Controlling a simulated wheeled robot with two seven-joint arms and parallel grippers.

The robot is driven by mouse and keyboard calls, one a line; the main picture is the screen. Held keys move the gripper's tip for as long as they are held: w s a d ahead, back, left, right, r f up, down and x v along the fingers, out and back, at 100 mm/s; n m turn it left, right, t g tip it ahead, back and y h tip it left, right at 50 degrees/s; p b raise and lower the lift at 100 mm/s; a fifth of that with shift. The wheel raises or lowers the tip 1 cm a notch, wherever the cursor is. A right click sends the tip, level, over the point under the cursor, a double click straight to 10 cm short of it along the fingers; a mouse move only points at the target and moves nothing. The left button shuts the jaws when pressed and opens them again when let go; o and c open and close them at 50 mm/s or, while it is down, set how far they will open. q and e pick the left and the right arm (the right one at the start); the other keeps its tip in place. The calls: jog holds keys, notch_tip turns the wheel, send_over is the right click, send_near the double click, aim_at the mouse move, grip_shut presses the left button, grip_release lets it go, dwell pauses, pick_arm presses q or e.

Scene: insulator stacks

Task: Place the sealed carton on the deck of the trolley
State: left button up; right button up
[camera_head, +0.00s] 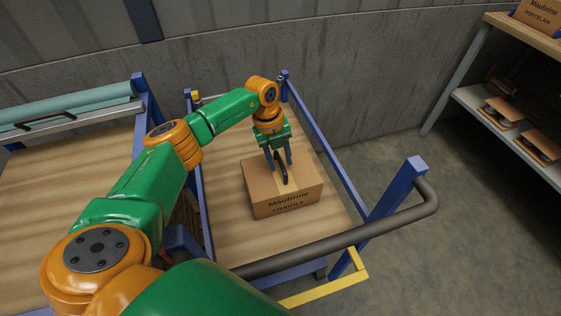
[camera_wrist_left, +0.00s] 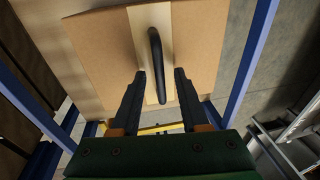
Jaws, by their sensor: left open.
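The sealed carton (camera_head: 288,203) is a brown box marked "Maubrine FRAGILE" with tape and a dark strap handle on top. It rests on the wooden deck (camera_head: 232,225) of the blue-framed trolley. My left gripper (camera_head: 281,168) is above the carton top with its fingers pointing down, one on either side of the handle. In the left wrist view the carton (camera_wrist_left: 200,40) fills the top, and the open fingers of my left gripper (camera_wrist_left: 163,75) stand apart from the black handle (camera_wrist_left: 157,60) between them. My right gripper is not in view.
The trolley has blue side rails, a dark push handle (camera_head: 345,238) and a yellow bar (camera_head: 325,290) at the near end. A wooden-topped bench (camera_head: 60,175) stands at left. A shelf rack (camera_head: 510,125) with insulators and a carton is at right. Open floor lies between.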

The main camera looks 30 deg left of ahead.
pick_arm(q)
notch_tip(320, 180, up, 11)
jog(key=a, duration=0.1)
jog(key=shift+s+a+f, duration=0.2)
jog(key=shift+s+a, duration=0.1)
jog(key=shift+a, duration=0.1)
